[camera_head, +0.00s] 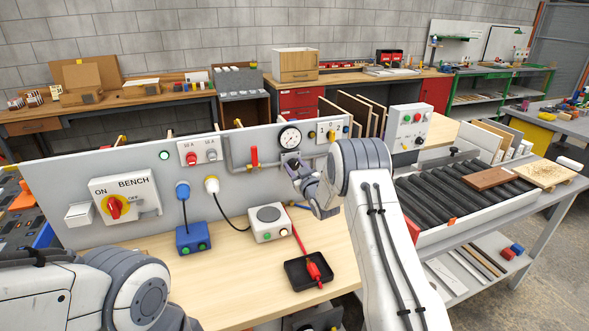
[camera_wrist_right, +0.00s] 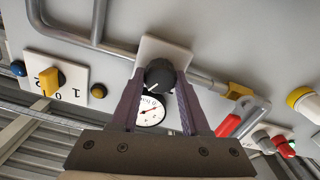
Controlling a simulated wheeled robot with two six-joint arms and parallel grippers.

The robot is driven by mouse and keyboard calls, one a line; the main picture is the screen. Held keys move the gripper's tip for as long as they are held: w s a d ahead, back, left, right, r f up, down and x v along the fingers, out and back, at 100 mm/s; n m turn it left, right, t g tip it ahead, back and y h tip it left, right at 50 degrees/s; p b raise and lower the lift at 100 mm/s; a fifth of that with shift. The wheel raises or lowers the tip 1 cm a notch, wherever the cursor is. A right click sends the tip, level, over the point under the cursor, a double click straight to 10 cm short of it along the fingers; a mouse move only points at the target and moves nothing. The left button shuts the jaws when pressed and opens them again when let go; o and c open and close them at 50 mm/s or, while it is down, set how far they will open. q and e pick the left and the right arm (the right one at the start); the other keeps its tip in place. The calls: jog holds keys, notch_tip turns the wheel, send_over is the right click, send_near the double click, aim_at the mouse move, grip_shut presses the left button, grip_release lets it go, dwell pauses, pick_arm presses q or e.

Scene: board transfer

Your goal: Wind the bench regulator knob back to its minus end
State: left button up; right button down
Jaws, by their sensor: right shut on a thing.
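The regulator knob (camera_wrist_right: 160,74) is dark and round with a white mark, on a pale square plate on the grey panel. A round white pressure gauge (camera_head: 290,137) sits right by it, and the gauge also shows in the right wrist view (camera_wrist_right: 151,111). My right gripper (camera_head: 294,164) is at the panel just below the gauge. In the right wrist view its two purple-grey fingers stand either side of the knob, shut on it. In the head view the gripper mostly hides the knob. My left arm shows at the lower left, but its gripper is out of frame.
A red lever (camera_head: 254,157) on the grey pipe is left of the knob. A yellow selector switch (camera_head: 331,134) is to the right. A white box with a round plate (camera_head: 269,222) and a black tray (camera_head: 309,273) with a red tool stand on the bench below.

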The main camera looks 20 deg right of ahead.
jog(key=n+b, duration=0.3)
jog(key=b, duration=0.3)
jog(key=n+b, duration=0.4)
jog(key=b, duration=0.2)
jog(key=f+n+b, duration=0.1)
jog(key=n+b, duration=0.3)
jog(key=b, duration=0.2)
jog(key=shift+a, duration=0.15)
jog(key=n+b, duration=1)
jog(key=b, duration=0.3)
jog(key=n+b, duration=0.2)
jog(key=shift+n, duration=0.4)
jog(key=n+b, duration=0.1)
jog(key=n, duration=0.1)
jog(key=shift+n, duration=0.4)
jog(key=n+b, duration=0.2)
jog(key=n, duration=0.1)
jog(key=shift+d+n+b, duration=0.2)
jog(key=shift+n+b, duration=0.4)
jog(key=shift+n, duration=1.1)
